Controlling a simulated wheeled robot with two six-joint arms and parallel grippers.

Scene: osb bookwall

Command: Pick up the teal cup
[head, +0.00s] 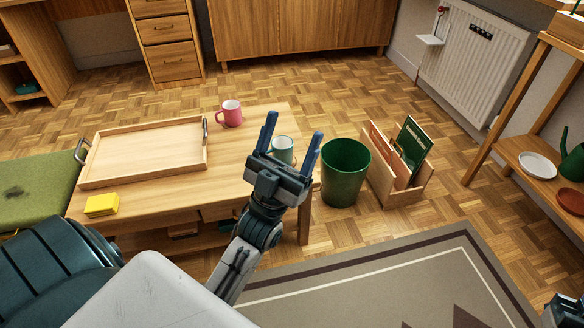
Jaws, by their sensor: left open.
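The teal cup (283,148), pale with a light inside, stands upright on the right part of the low wooden table (240,170). My left gripper (293,130) is open, its two blue fingers pointing away from me. In the head view the cup shows between the fingers, and the gripper body covers its lower part. I cannot tell how far the fingers are from the cup. A small part of my right arm shows at the bottom right corner; its fingers do not show.
A pink mug (231,113) stands behind and left of the cup. A wooden tray (150,178) and a yellow block (101,205) are on the table's left. A green bin (345,175) and a wooden book box (410,195) stand right of the table. A rug (400,278) lies in front.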

